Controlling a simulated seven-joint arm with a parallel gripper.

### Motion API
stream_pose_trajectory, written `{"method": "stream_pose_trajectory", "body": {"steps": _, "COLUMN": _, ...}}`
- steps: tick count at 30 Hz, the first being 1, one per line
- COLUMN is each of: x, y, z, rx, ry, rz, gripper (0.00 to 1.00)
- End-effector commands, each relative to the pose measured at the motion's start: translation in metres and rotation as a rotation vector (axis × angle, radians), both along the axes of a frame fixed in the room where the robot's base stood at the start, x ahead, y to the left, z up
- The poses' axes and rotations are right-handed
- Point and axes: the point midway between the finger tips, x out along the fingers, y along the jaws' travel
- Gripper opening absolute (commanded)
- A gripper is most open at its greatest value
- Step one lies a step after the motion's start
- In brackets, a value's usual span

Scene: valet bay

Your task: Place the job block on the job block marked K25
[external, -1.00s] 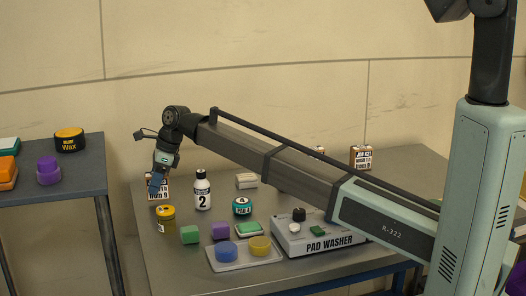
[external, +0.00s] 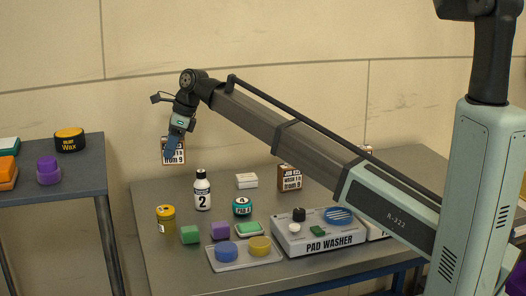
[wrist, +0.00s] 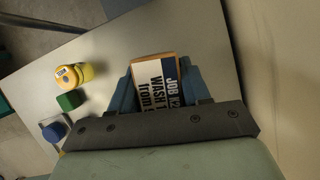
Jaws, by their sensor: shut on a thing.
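My gripper (external: 171,148) has blue fingers and is shut on a job block (external: 176,157), holding it in the air above the left back of the table. The block is brown with a white label; in the wrist view (wrist: 156,86) its label reads "JOB K2…", "WASH 1…", with the rest cut off. A second job block (external: 290,172) stands upright on the table behind the pad washer. A third block (external: 365,149) at the back right is mostly hidden by my arm. I cannot read which standing block is marked K25.
A white bottle marked 2 (external: 202,192), a yellow jar (external: 166,219), a teal tin (external: 242,207) and a small white box (external: 246,181) stand on the table. The pad washer (external: 290,238) and a tray (external: 222,263) with blue and yellow pads are in front. A side table (external: 85,183) is left.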

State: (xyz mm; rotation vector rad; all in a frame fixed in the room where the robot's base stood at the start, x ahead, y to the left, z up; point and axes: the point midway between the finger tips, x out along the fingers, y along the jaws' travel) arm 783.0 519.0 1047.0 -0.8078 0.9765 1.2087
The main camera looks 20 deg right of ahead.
Motion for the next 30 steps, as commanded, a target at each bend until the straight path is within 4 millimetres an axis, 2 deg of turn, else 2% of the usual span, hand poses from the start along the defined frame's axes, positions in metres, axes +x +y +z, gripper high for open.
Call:
{"method": "stream_pose_trajectory", "body": {"steps": 1, "x": 0.008, "y": -0.023, "z": 0.004, "rx": 0.001, "ry": -0.001, "rz": -0.029, "gripper": 0.13}}
{"method": "stream_pose_trajectory", "body": {"steps": 9, "x": 0.044, "y": -0.134, "z": 0.022, "rx": 0.001, "ry": -0.001, "rz": -0.169, "gripper": 0.13}}
{"method": "stream_pose_trajectory", "body": {"steps": 15, "x": 0.059, "y": -0.216, "z": 0.035, "rx": 0.001, "ry": -0.001, "rz": -0.273, "gripper": 0.13}}
{"method": "stream_pose_trajectory", "body": {"steps": 24, "x": 0.067, "y": -0.337, "z": 0.053, "rx": 0.001, "ry": -0.001, "rz": -0.428, "gripper": 0.13}}
{"method": "stream_pose_trajectory", "body": {"steps": 30, "x": 0.064, "y": -0.407, "z": 0.063, "rx": 0.001, "ry": -0.002, "rz": -0.519, "gripper": 0.13}}
